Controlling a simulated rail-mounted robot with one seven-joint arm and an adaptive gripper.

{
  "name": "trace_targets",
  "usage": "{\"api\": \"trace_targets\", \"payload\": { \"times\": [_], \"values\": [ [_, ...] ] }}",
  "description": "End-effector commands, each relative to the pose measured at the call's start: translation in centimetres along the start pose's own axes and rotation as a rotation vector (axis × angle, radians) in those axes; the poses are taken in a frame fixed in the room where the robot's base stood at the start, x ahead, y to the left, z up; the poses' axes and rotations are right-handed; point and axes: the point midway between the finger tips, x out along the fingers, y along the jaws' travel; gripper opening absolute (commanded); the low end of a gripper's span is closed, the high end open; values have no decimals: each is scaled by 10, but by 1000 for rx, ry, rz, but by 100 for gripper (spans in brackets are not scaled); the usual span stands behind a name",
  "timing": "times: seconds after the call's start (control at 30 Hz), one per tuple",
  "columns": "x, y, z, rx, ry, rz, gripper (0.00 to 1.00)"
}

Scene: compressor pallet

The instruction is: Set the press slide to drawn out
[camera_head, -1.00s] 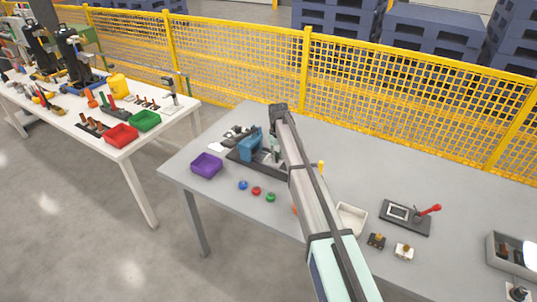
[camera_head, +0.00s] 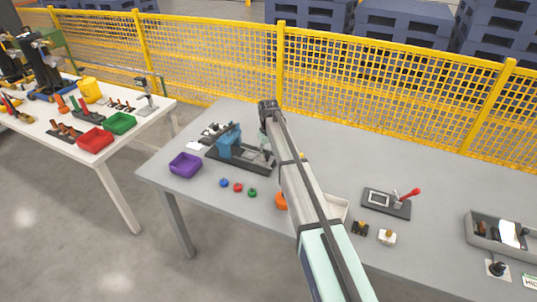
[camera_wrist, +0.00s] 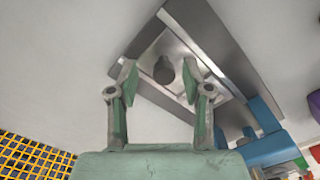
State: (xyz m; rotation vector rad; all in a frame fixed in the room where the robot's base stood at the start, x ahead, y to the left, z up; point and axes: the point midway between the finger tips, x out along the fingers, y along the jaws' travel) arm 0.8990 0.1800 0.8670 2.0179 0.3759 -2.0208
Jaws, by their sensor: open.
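The press stands at the left of the grey table, with a blue body (camera_head: 230,143) on a dark base (camera_head: 224,157). In the wrist view its dark base (camera_wrist: 218,40) lies slanted, with a bright metal slide plate (camera_wrist: 185,52) on it and a dark round knob (camera_wrist: 163,70) over the plate. The blue body also shows there at lower right (camera_wrist: 265,115). My gripper (camera_wrist: 160,82) is open and empty, one finger to each side of the knob in the picture. I cannot tell its height above the knob. In the head view my arm partly hides the press's right end.
A purple bin (camera_head: 185,165) stands left of the press. Blue, red and green buttons (camera_head: 238,187) sit in front. A dark fixture with a red handle (camera_head: 388,203) and a grey tray (camera_head: 490,232) are farther right. A yellow fence (camera_head: 400,95) runs behind; the table's back middle is clear.

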Motion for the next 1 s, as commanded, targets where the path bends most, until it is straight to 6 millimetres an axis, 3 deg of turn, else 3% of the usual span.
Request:
{"api": "trace_targets", "payload": {
  "times": [0.17, 0.6, 0.8, 1.0],
  "values": [
    [-20, 0, -1, 0, 2, 0, 49],
    [-99, 1, 0, 1, 1, 1, 49],
    [-115, 1, 0, 1, -1, 1, 49],
    [-118, 1, 1, 1, -2, 1, 49]
  ]
}}
